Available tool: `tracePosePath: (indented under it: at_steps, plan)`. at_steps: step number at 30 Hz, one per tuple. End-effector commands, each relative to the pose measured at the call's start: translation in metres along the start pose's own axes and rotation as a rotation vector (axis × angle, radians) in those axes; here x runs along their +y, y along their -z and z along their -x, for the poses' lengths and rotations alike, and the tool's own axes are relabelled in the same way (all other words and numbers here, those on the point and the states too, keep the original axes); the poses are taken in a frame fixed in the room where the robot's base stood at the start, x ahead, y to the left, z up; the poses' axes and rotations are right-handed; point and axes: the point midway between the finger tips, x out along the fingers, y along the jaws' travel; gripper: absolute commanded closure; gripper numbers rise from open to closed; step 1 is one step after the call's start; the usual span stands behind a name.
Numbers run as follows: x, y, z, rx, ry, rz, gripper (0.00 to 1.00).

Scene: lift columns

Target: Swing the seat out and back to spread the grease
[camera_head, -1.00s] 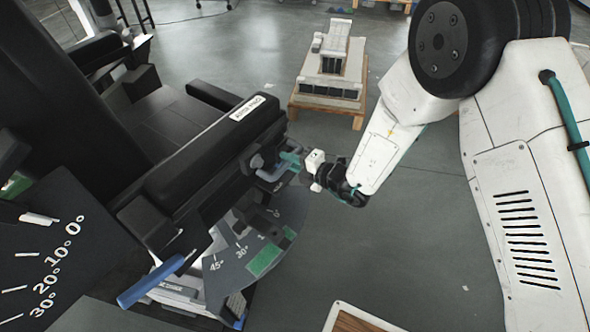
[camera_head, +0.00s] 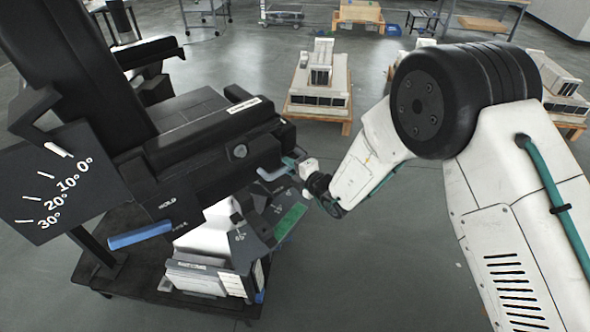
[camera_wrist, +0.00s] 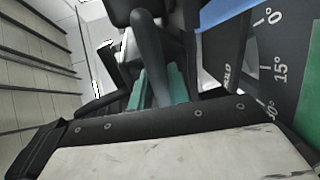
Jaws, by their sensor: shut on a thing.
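The black seat (camera_head: 205,108) with its tall backrest (camera_head: 80,70) fills the left of the head view. A pale grey-blue handle (camera_head: 270,174) sticks out from its near right edge. My gripper (camera_head: 290,164) has its teal fingers at this handle. In the wrist view my gripper (camera_wrist: 156,88) has its teal fingers closed around a dark bar (camera_wrist: 147,45). Below the seat is a dark angle plate (camera_head: 245,240) with a green patch (camera_head: 290,221). The wrist view shows its 0° and 15° marks (camera_wrist: 279,72). No grease is visible.
A blue-gripped lever (camera_head: 140,236) juts from the seat's near side. A tilt scale (camera_head: 50,195) stands at the left. A dark cart (camera_head: 125,280) bears the column. A pallet (camera_head: 320,115) lies behind. The floor right of the cart is clear.

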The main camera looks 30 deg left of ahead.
Motion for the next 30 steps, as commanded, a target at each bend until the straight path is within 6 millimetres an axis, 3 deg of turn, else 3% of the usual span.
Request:
tracePosePath:
  at_steps: [14, 15, 17, 26, 30]
  plan:
    - [-0.001, 0.004, -0.002, 0.005, 0.002, 0.004, 1.00]
    - [-0.001, 0.003, -0.002, 0.005, 0.002, 0.004, 0.77]
    - [-0.001, 0.003, -0.002, 0.004, 0.002, 0.003, 0.63]
    - [0.000, -0.003, 0.002, -0.004, 0.000, 0.001, 0.63]
    - [0.001, -0.002, 0.016, -0.004, 0.000, 0.002, 0.63]
